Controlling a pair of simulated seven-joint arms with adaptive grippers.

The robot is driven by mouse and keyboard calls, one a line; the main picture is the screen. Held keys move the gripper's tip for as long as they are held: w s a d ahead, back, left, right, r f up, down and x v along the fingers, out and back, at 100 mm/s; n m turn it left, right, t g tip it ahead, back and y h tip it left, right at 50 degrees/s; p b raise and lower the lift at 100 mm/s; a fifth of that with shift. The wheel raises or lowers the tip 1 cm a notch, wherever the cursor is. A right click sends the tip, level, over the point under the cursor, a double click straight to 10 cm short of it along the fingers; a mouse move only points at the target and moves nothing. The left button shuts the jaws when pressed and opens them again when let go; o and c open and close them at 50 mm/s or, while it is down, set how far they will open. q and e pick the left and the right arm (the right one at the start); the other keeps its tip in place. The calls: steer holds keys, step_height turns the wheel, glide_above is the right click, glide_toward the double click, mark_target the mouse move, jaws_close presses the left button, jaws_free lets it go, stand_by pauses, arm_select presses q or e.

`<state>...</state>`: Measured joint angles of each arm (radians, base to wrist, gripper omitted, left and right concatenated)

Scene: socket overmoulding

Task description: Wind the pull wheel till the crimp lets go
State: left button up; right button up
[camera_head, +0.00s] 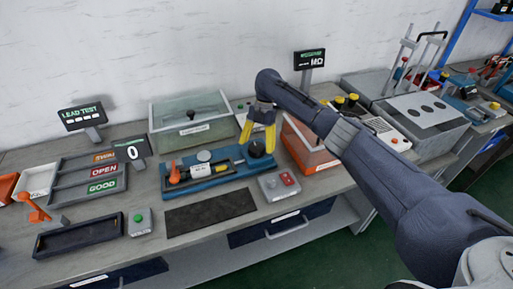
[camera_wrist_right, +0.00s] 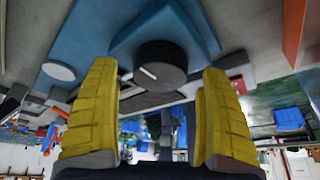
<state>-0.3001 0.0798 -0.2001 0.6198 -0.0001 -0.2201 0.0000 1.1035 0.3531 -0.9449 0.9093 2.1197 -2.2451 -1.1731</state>
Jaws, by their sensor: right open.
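The pull wheel (camera_head: 257,149) is a dark round knob at the right end of the blue pull tester (camera_head: 208,183) in the head view. In the right wrist view the wheel (camera_wrist_right: 160,66) shows a white mark on its face, and the blue body (camera_wrist_right: 88,42) lies behind it. My right gripper (camera_head: 257,135) points down over the wheel, with its yellow fingers open. In the right wrist view the wheel lies between the fingertips, with gaps visible at both sides. A crimp cannot be made out. My left gripper is not in view.
A grey box with red and green buttons (camera_head: 279,185) stands in front of the tester. A black mat (camera_head: 210,210) lies at the bench front. An orange-sided bin (camera_head: 311,154) stands close on the right. A display reading 0 (camera_head: 131,150) and sorting trays (camera_head: 102,171) are to the left.

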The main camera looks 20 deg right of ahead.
steer(key=shift+s+a+f, duration=0.15)
steer(key=shift+f, duration=0.45)
steer(key=shift+c, duration=0.3)
steer(key=c, duration=1.2)
